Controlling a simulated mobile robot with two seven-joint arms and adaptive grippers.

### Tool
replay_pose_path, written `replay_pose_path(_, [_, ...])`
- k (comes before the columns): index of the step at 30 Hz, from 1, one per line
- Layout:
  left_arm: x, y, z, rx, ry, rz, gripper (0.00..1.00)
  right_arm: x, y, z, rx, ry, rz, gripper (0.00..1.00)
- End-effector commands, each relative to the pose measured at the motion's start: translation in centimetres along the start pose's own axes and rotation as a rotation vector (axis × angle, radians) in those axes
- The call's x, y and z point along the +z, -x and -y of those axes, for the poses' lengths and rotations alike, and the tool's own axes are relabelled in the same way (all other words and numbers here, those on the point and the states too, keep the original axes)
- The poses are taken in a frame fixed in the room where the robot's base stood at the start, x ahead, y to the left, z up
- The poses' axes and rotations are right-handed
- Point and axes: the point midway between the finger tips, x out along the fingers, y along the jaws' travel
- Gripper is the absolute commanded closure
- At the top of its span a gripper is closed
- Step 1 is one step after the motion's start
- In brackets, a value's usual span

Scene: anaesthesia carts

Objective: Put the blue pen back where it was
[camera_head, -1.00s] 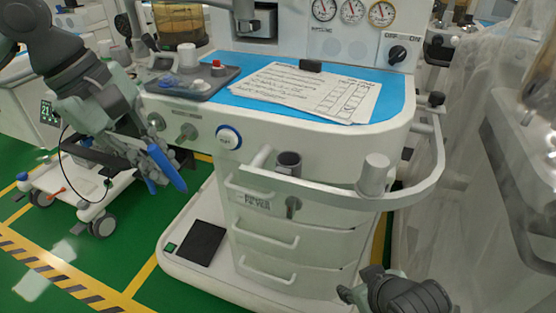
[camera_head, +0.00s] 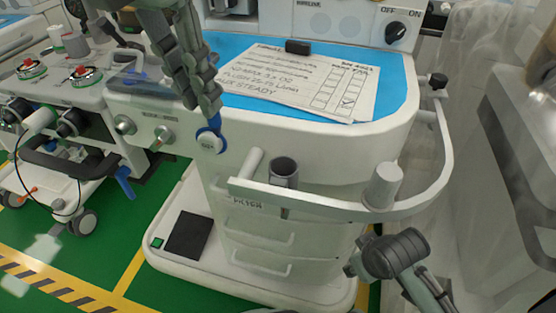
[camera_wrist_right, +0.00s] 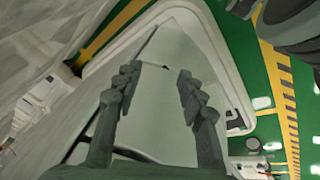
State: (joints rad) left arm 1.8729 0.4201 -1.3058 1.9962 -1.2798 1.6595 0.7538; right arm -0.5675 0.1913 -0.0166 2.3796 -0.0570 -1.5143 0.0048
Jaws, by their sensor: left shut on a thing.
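My left gripper (camera_head: 207,108) points down in front of the anaesthesia cart and is shut on the blue pen (camera_head: 215,122). Only a short blue bit of the pen shows at the fingertips, just above the blue-ringed round button; the fingers hide the rest, and its tilt is hard to tell. A dark grey open cup (camera_head: 284,172) stands at the cart's front rail, to the right of and below the gripper. Its inside is dark. My right gripper (camera_wrist_right: 155,95) is open and empty in the right wrist view, low at the cart's right side.
A light cylindrical post (camera_head: 383,186) stands on the curved white rail (camera_head: 310,202). Written sheets (camera_head: 300,85) with a black clip lie on the blue worktop (camera_head: 398,97). Another cart with a blue hanging piece (camera_head: 125,182) is at left. Sheer plastic hangs at right.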

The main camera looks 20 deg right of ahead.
Motion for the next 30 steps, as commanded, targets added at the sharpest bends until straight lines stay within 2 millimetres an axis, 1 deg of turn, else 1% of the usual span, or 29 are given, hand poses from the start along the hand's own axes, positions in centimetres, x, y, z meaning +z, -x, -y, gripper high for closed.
replay_pose_path(1, [0.4, -1.1, 1.2, 0.002, -0.008, -0.003, 1.0, 0.1, 0.2, -0.1, 0.003, 0.0, -0.003, 0.6])
replay_pose_path(6, [1.8, -3.6, 4.6, 0.001, -0.007, -0.002, 1.0, 0.2, 1.2, -0.2, 0.008, -0.001, -0.005, 0.6])
replay_pose_path(9, [2.4, -4.7, 6.1, 0.0, -0.004, -0.001, 1.0, 0.1, 1.5, -0.3, 0.009, -0.001, -0.007, 0.6])
replay_pose_path(12, [2.8, -5.4, 7.0, 0.001, -0.003, -0.001, 1.0, 0.2, 1.6, -0.3, 0.009, -0.002, -0.006, 0.6])
replay_pose_path(16, [2.9, -6.2, 7.5, -0.001, -0.001, 0.0, 1.0, 0.1, 1.5, -0.2, 0.009, -0.001, -0.011, 0.6])
replay_pose_path(19, [2.5, -7.8, 7.4, 0.0, -0.001, -0.001, 1.0, -0.5, 1.6, 0.1, 0.005, 0.001, -0.043, 0.6])
replay_pose_path(20, [2.4, -8.3, 7.4, 0.0, -0.001, -0.002, 1.0, -0.8, 1.9, 0.2, 0.003, 0.002, -0.059, 0.6])
replay_pose_path(21, [2.4, -8.6, 7.4, -0.001, -0.001, -0.001, 1.0, -1.7, 2.2, 0.6, -0.006, 0.006, -0.099, 0.6])
replay_pose_path(24, [2.2, -9.4, 7.4, -0.001, -0.001, 0.0, 1.0, -3.1, 2.2, 1.2, -0.019, 0.011, -0.157, 0.6])
replay_pose_path(27, [2.2, -9.7, 7.4, 0.0, -0.001, 0.001, 1.0, -3.6, 2.3, 1.4, -0.023, 0.012, -0.179, 0.6])
replay_pose_path(30, [2.2, -9.7, 7.3, 0.0, -0.001, 0.001, 1.0, -3.7, 2.3, 1.4, -0.023, 0.012, -0.179, 0.6])
